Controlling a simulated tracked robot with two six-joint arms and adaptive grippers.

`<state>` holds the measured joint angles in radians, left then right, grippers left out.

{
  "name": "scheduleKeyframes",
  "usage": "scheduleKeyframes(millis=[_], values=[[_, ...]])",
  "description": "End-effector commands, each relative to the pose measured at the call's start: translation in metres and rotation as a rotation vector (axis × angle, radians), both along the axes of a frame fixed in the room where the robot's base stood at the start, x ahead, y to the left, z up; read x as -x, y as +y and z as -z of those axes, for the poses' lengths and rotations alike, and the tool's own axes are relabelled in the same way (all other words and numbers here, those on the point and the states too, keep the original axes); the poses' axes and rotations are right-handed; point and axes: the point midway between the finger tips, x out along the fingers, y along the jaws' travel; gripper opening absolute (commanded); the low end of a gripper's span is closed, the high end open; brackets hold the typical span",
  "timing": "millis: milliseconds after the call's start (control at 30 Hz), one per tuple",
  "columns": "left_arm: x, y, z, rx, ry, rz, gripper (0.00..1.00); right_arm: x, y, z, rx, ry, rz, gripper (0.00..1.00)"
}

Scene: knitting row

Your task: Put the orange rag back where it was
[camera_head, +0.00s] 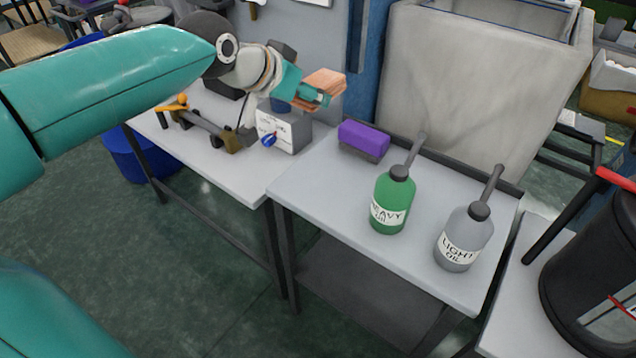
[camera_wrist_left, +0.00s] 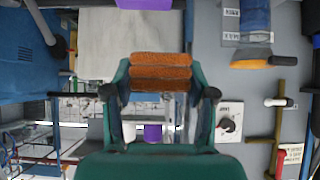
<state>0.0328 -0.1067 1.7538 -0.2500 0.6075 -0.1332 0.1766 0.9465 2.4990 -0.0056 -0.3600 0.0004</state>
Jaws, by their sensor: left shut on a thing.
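The orange rag (camera_head: 325,80) is a folded, stacked piece held by my left gripper (camera_head: 312,93), up in the air above the back of the work tables. In the left wrist view the rag (camera_wrist_left: 160,66) shows as stacked orange layers between the two green fingers of my left gripper (camera_wrist_left: 160,78), which is shut on it. The rag is clear of the table tops. My right gripper is not in view.
A purple block (camera_head: 363,137) lies at the right table's back left. A green heavy oil bottle (camera_head: 391,195) and a grey light oil bottle (camera_head: 465,240) stand upright on that table (camera_head: 330,205). A white-fronted box (camera_head: 283,132) stands on the left table (camera_head: 222,165). The right table's front left is bare.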

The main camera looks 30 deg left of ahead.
Motion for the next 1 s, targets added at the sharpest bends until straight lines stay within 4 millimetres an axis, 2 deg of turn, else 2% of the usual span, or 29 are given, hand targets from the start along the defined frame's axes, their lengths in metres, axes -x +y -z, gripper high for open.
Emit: scheduleKeyframes(millis=[100, 233, 600, 700, 1000], values=[[0.017, -0.011, 0.005, 0.001, -0.016, 0.005, 0.0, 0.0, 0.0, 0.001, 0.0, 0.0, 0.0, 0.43], [0.022, -0.013, 0.024, 0.004, -0.02, 0.005, 0.0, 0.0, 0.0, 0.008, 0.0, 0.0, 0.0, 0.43], [0.022, -0.013, 0.118, 0.005, -0.017, 0.005, 0.0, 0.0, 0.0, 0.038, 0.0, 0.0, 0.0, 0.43], [0.022, -0.013, 0.135, 0.005, -0.019, 0.005, 0.0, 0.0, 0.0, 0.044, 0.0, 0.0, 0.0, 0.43], [0.022, -0.013, 0.16, 0.004, -0.019, 0.005, 0.0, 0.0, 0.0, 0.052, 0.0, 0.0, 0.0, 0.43]])
